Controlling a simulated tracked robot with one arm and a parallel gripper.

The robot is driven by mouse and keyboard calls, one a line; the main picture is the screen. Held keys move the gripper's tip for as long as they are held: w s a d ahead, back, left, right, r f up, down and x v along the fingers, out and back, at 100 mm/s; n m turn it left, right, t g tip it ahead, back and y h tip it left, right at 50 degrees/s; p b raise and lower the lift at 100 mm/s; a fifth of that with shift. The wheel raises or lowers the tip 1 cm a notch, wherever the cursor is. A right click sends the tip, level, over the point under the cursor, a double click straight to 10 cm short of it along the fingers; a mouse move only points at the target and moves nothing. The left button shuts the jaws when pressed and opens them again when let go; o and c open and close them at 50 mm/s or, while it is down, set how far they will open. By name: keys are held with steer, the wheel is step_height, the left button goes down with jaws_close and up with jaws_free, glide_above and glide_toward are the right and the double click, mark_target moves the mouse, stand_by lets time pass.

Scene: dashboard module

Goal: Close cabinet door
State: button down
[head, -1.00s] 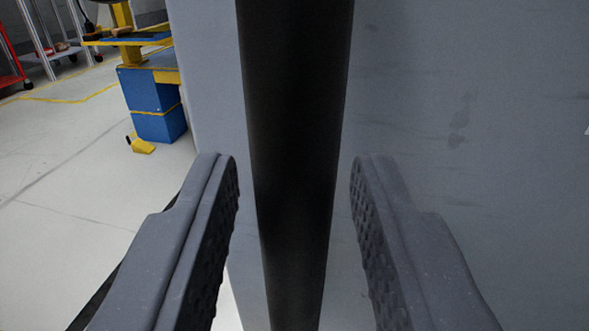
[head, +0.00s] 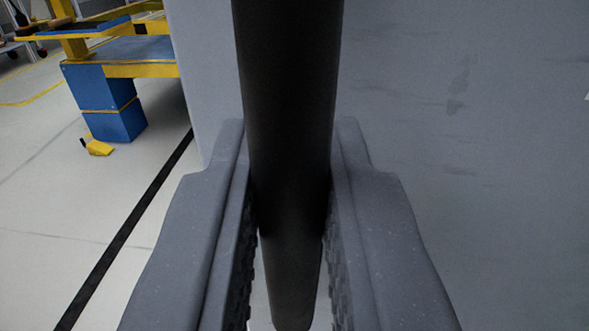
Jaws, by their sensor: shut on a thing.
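A grey cabinet door (head: 470,130) fills the right side of the head view, and its left edge shows behind the handle. A black vertical bar handle (head: 288,90) runs down the middle of the view in front of the door. My gripper (head: 290,185) is shut on the handle, with one grey finger on each side of it touching it. The handle's lower end shows between the fingers. The rest of the cabinet and the door's hinges are out of view.
A blue and yellow workbench or lift (head: 105,95) stands at the upper left, with a small yellow piece (head: 97,147) on the floor by it. A black line (head: 130,235) crosses the pale floor, which is otherwise clear at the left.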

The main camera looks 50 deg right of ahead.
steer(key=w+d+m+g+h, duration=0.1)
steer(key=w+d, duration=0.4)
steer(key=d, duration=0.5)
steer(key=shift+w+d+m+g, duration=0.15)
steer(key=shift+m+g, duration=0.15)
steer(key=shift+g, duration=0.2)
steer(key=c, duration=1.5)
jaws_free()
steer(key=v, duration=0.4)
steer(key=p+v, duration=0.1)
steer(key=v, duration=0.8)
steer(key=shift+a+f+p, duration=0.3)
steer(key=shift+a, duration=0.05)
